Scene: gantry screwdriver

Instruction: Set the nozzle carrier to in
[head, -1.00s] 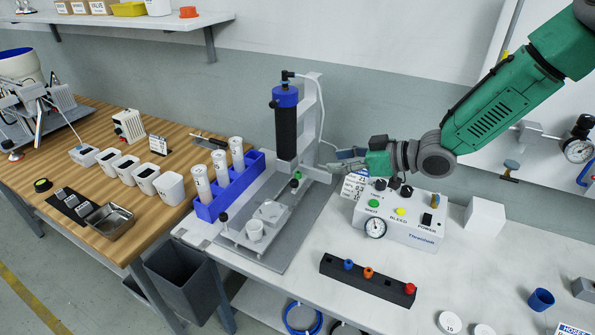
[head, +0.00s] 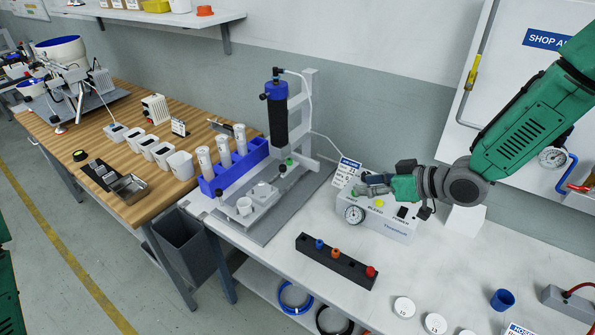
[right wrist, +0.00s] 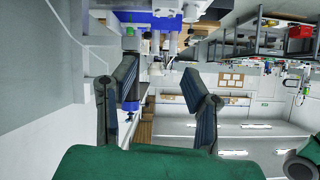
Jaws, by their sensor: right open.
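The dispenser barrel (head: 277,115), black with a blue cap, hangs upright on the grey gantry post (head: 309,110), above a small grey fixture (head: 262,192) with a white cup. I take the barrel's mount as the nozzle carrier; its exact setting cannot be told. My right gripper (head: 364,189) is right of the gantry, apart from it, over the white control box (head: 395,226) and hiding part of its top. In the right wrist view the gripper (right wrist: 155,88) shows two spread, empty fingers. My left gripper is out of view.
A blue rack (head: 238,170) with white cartridges stands left of the gantry. A black strip (head: 337,262) with coloured nozzles lies in front. White lids (head: 404,307) and a blue cup (head: 503,300) are at right. A white block (head: 466,219) stands behind the control box.

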